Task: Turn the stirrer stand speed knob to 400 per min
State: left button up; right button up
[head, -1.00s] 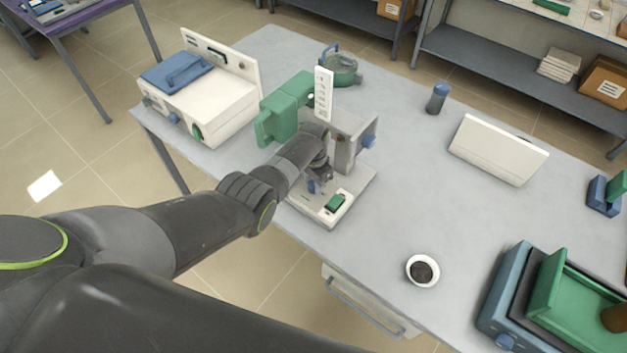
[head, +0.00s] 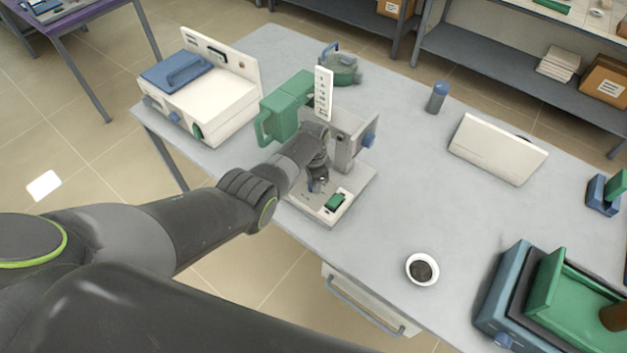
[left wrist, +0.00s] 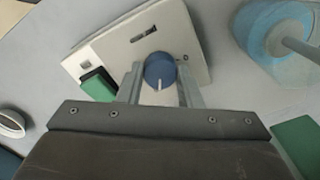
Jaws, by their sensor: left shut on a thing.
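The stirrer stand has a pale base (head: 343,208) with a green switch (head: 335,202), a grey upright and a green head (head: 287,108). Its blue speed knob (left wrist: 160,70) has a white pointer line, pointing toward the bottom of the left wrist view. My left gripper (left wrist: 160,77) is shut on the knob, one finger on each side. In the head view the left gripper (head: 318,184) is over the base, mostly hidden by its own wrist. The scale numbers are too small to read. My right gripper is not in view.
A white instrument with a blue lid (head: 178,70) stands at the left. A white cup (head: 422,269) with dark contents is in front right. A blue and green device (head: 500,297) fills the right corner. The table between is clear.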

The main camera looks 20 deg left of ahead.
pick_arm(q)
jog(key=shift+w, duration=0.1)
jog(key=o, duration=1)
jog(key=shift+r+p, duration=0.3)
jog(key=shift+r, duration=0.3)
notch_tip(320, 180, up, 5)
jog(key=shift+f+p, duration=0.15)
jog(key=shift+p, duration=0.4)
notch_tip(320, 180, up, 12)
jog(key=shift+f+b, duration=0.2)
jog(key=shift+b, duration=0.45)
